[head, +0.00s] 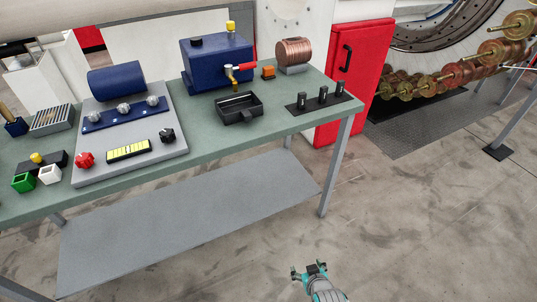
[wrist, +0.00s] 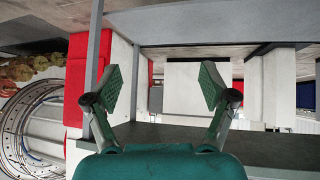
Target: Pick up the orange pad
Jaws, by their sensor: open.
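The orange pad (head: 268,72) is a small orange block on the green-grey bench top (head: 225,140). In the head view it sits between the blue box (head: 215,62) with a red-handled tap and the copper coil (head: 294,52). My gripper (head: 309,269) is low over the floor in front of the bench, well away from the pad. In the wrist view my gripper (wrist: 161,87) has its two green-padded fingers spread apart with nothing between them. I cannot make out the pad in the wrist view.
A black tray (head: 239,108) and a dark plate with several short pegs (head: 323,97) stand near the pad, towards the bench's front edge. A grey panel with a blue cylinder (head: 117,78) is to the left. A red cabinet (head: 352,75) stands behind the right end. The floor in front is clear.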

